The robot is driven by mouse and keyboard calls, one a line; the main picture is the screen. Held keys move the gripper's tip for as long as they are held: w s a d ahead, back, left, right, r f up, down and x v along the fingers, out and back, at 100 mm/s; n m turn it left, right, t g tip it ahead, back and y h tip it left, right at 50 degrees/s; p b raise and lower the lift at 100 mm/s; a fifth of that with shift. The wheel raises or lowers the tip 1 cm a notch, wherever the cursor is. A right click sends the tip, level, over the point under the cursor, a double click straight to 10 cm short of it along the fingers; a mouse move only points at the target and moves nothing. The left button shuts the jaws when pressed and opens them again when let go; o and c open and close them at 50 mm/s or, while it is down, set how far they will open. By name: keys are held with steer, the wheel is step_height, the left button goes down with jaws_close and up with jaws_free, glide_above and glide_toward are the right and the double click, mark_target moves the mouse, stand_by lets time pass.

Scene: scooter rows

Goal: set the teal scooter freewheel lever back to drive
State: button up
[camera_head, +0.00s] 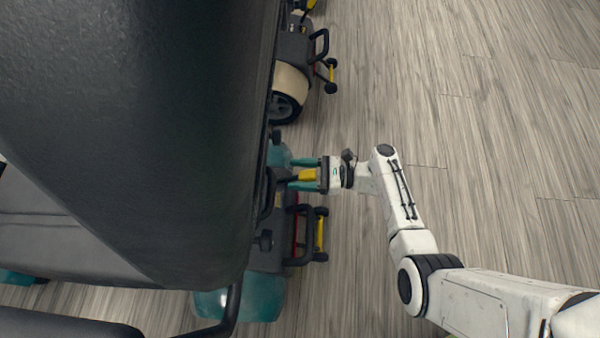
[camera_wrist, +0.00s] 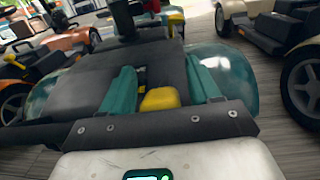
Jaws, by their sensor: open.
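The teal scooter (camera_head: 255,302) stands at the lower left of the head view, largely hidden by a big dark seat back. Its teal rear fenders also show in the wrist view (camera_wrist: 232,72). The freewheel lever has a yellow handle (camera_head: 304,175) at the scooter's rear; in the wrist view the yellow end (camera_wrist: 160,98) points at the camera. My gripper (camera_head: 293,174) is open, its teal fingers on either side of the yellow handle. In the wrist view the gripper (camera_wrist: 161,80) shows a gap around the handle; I cannot tell whether a finger touches it.
A cream scooter (camera_head: 291,80) stands farther up the row in the head view. More scooters, one orange (camera_wrist: 70,40) and one cream (camera_wrist: 256,8), flank the teal one in the wrist view. A black rear bar (camera_head: 303,235) juts out below my gripper. The wooden floor (camera_head: 480,120) at right is clear.

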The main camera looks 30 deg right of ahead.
jaws_close()
stand_by(0.7)
